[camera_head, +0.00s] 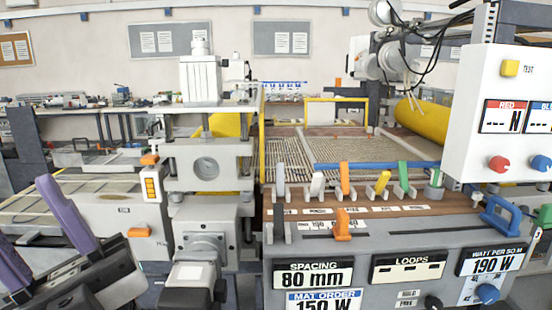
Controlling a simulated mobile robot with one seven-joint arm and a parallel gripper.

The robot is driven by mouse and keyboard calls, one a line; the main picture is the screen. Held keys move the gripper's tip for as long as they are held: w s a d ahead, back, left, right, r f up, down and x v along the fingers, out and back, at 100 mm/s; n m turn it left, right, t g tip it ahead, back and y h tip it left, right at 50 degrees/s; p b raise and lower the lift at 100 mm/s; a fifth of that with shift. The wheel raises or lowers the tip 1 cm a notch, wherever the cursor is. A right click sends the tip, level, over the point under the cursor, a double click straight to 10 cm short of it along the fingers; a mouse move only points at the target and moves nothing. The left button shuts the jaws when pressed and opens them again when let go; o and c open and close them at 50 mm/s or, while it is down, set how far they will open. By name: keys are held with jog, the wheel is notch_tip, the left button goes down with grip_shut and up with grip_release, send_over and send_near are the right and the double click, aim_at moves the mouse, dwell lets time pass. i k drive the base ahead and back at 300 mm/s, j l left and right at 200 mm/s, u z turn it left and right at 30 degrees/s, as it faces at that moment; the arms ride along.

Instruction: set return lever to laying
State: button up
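A row of levers stands on the brown-topped console (460,200): a pale one (280,180), a white one (317,184), an orange one (344,178), a yellow one (382,183) and a green one (403,177). Another orange handle (342,226) sits lower at the front. The small labels below them are too small to read, so I cannot tell which is the return lever or its setting. My gripper (24,212) is at the far left, with two purple fingers apart and nothing visible between them. It is well away from the levers.
The console front shows a spacing panel (313,273) reading 80 mm and a loops panel (408,267). A blue handle (500,215) is at its right. A grey press-like machine (207,165) stands between my gripper and the levers. A white control box (510,110) overhangs the right.

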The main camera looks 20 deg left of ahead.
aim_at(281, 171)
jog(key=i+j+z, duration=0.1)
jog(key=j+z, duration=0.15)
jog(key=j, duration=0.8)
jog(key=j+z, duration=0.3)
jog(key=j, duration=0.75)
